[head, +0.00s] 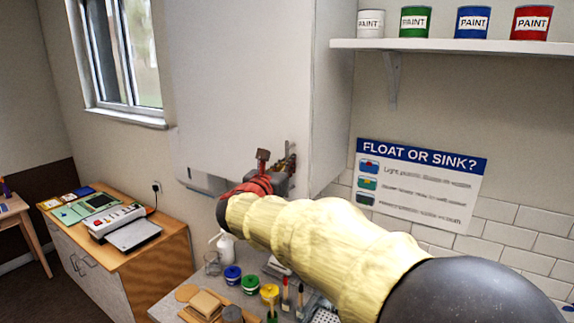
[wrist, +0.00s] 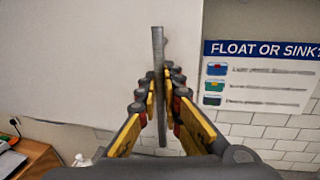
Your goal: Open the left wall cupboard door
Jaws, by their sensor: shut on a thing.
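The white wall cupboard door (head: 240,80) fills the upper middle of the head view. Its pale face also shows in the wrist view (wrist: 80,60). A grey vertical bar handle (wrist: 158,50) stands in front of the face, near the right edge. My gripper (wrist: 160,95) has its fingers on both sides of the bar and is shut on it. In the head view my gripper (head: 277,168) is at the door's lower right, partly hidden behind my wrist. I see no clear gap at the door's edge, and the handle is hard to make out in the head view.
A shelf (head: 450,45) with paint cans is at the upper right, above a "Float or Sink?" poster (head: 418,183). Paint pots (head: 250,284) and wooden pieces (head: 205,305) stand on the counter below my arm. A wooden cabinet (head: 150,262) with a printer is at the left.

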